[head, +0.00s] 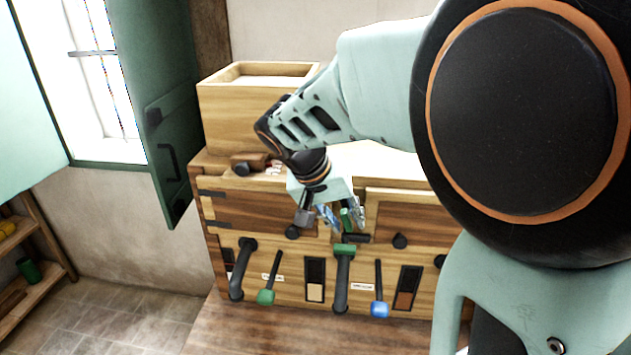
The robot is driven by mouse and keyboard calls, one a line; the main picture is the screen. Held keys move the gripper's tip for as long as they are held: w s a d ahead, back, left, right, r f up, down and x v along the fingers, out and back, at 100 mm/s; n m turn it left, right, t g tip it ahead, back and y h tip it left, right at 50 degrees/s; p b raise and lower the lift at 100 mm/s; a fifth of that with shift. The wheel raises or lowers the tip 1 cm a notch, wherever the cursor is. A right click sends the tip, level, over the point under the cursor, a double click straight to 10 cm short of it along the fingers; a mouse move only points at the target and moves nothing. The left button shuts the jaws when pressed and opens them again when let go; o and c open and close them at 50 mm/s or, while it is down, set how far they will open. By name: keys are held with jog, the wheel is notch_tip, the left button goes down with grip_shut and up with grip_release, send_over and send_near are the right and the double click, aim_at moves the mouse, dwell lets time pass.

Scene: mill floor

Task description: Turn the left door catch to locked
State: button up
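A wooden mill cabinet has a left door (250,211) with dark hinge straps on its left side and a right door (415,217). My gripper (343,217) points down in front of the cabinet, by the right end of the left door. Its fingers look apart, with a small green piece (346,219) between them; whether they touch it is unclear. A small grey fitting (305,217) and a black knob (292,232) sit near the left door's right end. Which part is the left catch, and how it is turned, I cannot tell; my gripper partly hides this area.
Below the doors are a dark bent handle (241,270), a green-ended lever (266,295), a green-topped handle (343,275), and a blue-ended lever (379,307). Another black knob (400,241) is at right. A wooden hopper (250,115) stands on top. An open green shutter (155,110) hangs left.

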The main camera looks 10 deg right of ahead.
jog(key=shift+c, duration=0.2)
grip_shut()
jog(key=shift+f, duration=0.1)
jog(key=h+b, duration=0.2)
jog(key=shift+w+a+f+n+g+b, duration=0.1)
jog(key=shift+a+f+n+g+b, duration=0.1)
jog(key=shift+n+g+b, duration=0.1)
jog(key=h+b, duration=0.2)
jog(key=h, duration=0.2)
jog(key=shift+a+n, duration=0.1)
jog(key=shift+n, duration=0.3)
jog(key=n+h+b, duration=0.1)
jog(key=h+b, duration=0.1)
jog(key=h, duration=0.2)
jog(key=shift+f+g, duration=0.15)
jog(key=shift+g, duration=0.15)
jog(key=shift+n+h+b, duration=0.6)
jog(key=shift+h+b, duration=0.2)
jog(key=shift+h, duration=0.5)
